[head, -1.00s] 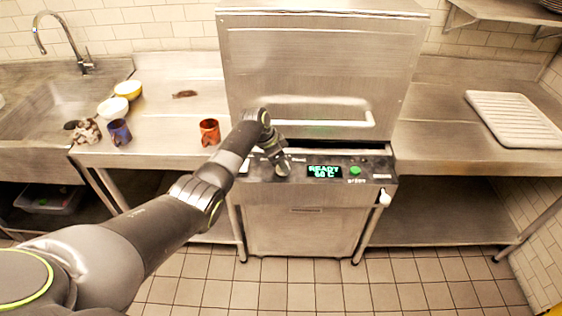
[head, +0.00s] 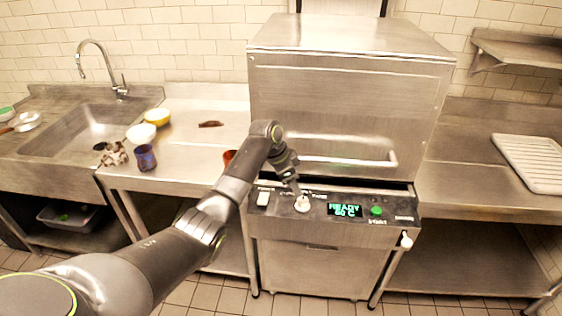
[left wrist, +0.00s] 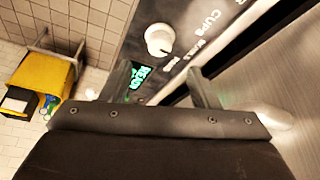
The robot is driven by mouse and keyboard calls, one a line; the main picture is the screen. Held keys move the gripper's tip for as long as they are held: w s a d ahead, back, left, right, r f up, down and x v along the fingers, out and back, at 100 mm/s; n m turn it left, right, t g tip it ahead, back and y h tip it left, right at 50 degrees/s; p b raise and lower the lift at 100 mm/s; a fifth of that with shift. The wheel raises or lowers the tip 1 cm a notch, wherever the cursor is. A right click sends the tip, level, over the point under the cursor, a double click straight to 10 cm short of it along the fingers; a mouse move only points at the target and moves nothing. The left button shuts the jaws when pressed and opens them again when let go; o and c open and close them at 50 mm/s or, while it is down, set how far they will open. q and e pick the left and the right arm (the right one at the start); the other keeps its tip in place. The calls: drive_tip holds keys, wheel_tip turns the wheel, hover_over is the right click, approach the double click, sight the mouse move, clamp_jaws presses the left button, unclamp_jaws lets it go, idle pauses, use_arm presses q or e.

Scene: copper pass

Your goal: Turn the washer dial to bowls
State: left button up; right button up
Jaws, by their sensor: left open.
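The white washer dial (head: 302,204) sits on the dark control panel of the steel washer (head: 350,100), left of the green READY 60 C display (head: 345,210). The left wrist view shows the dial (left wrist: 159,40) beside printed words, CUPS the clearest; its pointer direction is too small to tell. My left gripper (head: 295,187) is just above and behind the dial in the head view. In the left wrist view its two fingers (left wrist: 158,70) are apart with nothing between them, and the dial lies beyond their tips. My right gripper is out of view.
A white switch (head: 263,198) and a green button (head: 377,211) flank the dial and display. The washer's hood handle (head: 345,162) is above the panel. Bowls (head: 141,133) and mugs (head: 146,157) stand on the left counter. A white rack (head: 530,160) lies on the right counter.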

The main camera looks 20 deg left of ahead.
use_arm(q)
drive_tip(key=b+v, duration=0.1)
drive_tip(key=v, duration=0.8)
drive_tip(key=shift+r+b, duration=0.25)
drive_tip(key=shift+b, duration=0.05)
drive_tip(key=shift+s+f, duration=0.1)
